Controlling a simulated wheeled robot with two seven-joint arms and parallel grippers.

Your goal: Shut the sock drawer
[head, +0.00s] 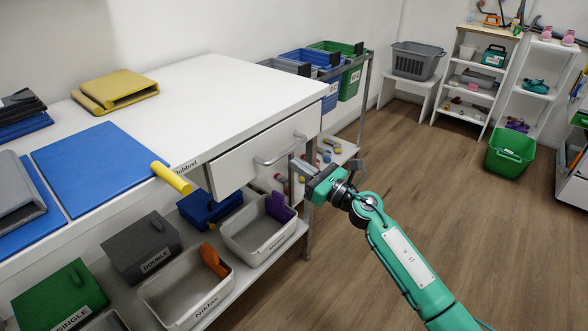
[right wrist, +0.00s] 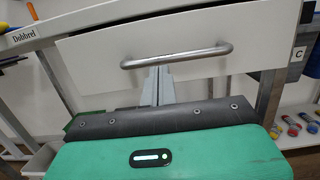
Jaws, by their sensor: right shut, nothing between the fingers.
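The white drawer (head: 262,158) sits under the right end of the white workbench, with a grey bar handle (head: 280,149) on its front. Its front seems to stand a little out from the bench; how far is hard to tell. In the right wrist view the drawer front (right wrist: 110,50) and handle (right wrist: 176,55) fill the upper middle. My right gripper (head: 296,164) is shut and empty in front of the drawer. Its fingers (right wrist: 157,86) show just below the handle; contact cannot be told. My left gripper is not in view.
The workbench top (head: 200,95) carries blue mats and a yellow folded item (head: 115,90). A yellow cylinder (head: 171,178) sticks out over its front edge. Labelled bins (head: 188,290) stand on the lower shelf. The wooden floor (head: 430,170) to the right is open.

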